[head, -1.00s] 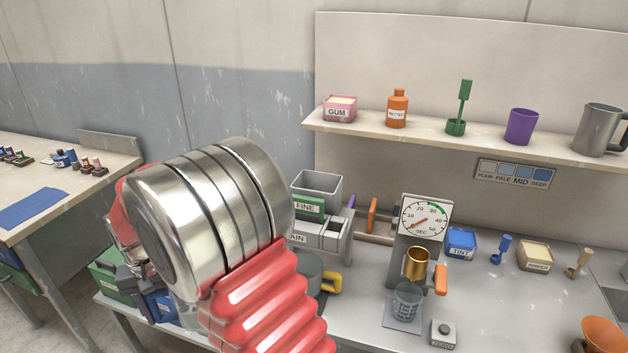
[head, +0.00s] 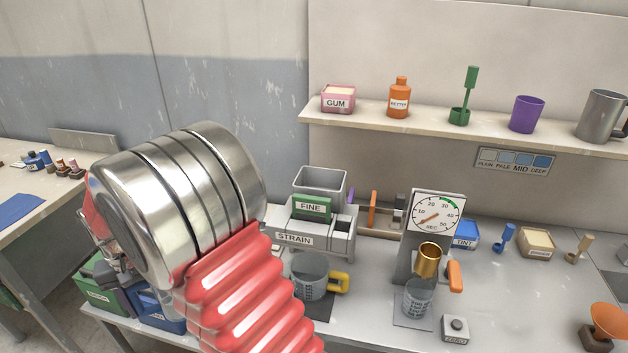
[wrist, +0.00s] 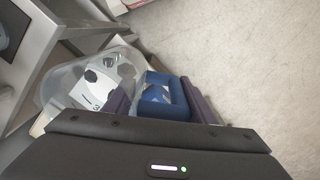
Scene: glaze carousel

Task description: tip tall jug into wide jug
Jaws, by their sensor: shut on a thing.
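A clear tall jug (wrist: 75,80) shows large in the wrist view, seen from above and close to my gripper (wrist: 160,103). The gripper's dark fingers appear closed on it; just where they grip is hard to see, and what the jug holds is unclear. In the head view my arm hides the held jug, and only part of my gripper (head: 138,285) shows low at the left. The wide jug (head: 310,280), clear with a yellow handle, stands upright on the bench in front of the strainer, apart from my gripper.
The strainer unit (head: 295,239) stands behind the wide jug. To its right are a dial stand (head: 436,212), a brass cup (head: 428,262) and a clear beaker (head: 417,298). Blue (head: 160,310) and green (head: 100,285) bins sit at the lower left. A shelf (head: 430,130) runs above.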

